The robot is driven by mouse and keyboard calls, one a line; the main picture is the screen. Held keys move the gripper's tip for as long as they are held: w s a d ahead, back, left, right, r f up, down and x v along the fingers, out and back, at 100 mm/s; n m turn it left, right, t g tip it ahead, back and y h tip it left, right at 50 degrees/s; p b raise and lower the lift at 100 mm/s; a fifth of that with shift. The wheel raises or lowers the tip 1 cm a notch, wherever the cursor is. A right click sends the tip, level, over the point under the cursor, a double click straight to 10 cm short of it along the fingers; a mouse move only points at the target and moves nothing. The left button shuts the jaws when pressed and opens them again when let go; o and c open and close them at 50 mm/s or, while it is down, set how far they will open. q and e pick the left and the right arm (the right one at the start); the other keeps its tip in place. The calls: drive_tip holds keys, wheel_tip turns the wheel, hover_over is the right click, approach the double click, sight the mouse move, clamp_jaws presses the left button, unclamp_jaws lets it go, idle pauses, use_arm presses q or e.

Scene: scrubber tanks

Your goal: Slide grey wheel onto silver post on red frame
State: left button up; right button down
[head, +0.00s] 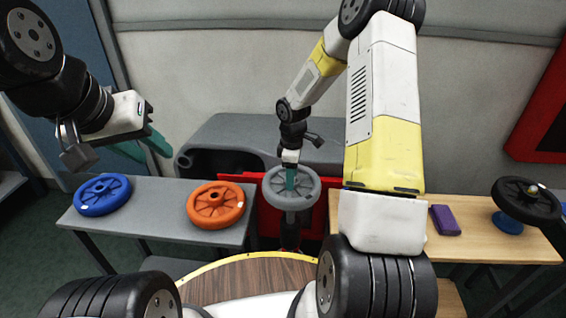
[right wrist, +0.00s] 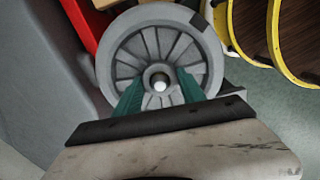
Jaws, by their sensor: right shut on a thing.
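The grey wheel (head: 311,194) is at the centre of the head view, in front of the red frame (head: 322,216). My right gripper (head: 291,183) reaches down to it and is shut on its hub area. In the right wrist view the teal fingers (right wrist: 160,88) sit either side of the wheel's hub, and the grey wheel (right wrist: 118,50) faces the camera. A bright silver round end, which looks like the silver post (right wrist: 160,85), shows in the hub hole; how far the wheel is on it is hidden. My left gripper (head: 142,148) is open and empty, above the blue wheel.
A blue wheel (head: 102,194) and an orange wheel (head: 216,204) lie on the grey table (head: 150,215) at left. On the wooden table (head: 480,245) at right are a purple block (head: 445,220) and a black wheel (head: 527,198) on a blue stand. A grey tank body (head: 240,135) stands behind.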

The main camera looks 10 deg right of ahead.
drive_tip(key=shift+f, duration=0.4)
idle(1.5)
drive_tip(key=c, duration=0.6)
unclamp_jaws()
drive_tip(key=shift+f, duration=0.1)
drive_tip(key=shift+r, duration=0.35)
drive_tip(key=shift+r, duration=1.2)
drive_tip(key=shift+r, duration=0.1)
drive_tip(key=shift+r, duration=3.4)
drive_tip(key=shift+r, duration=0.1)
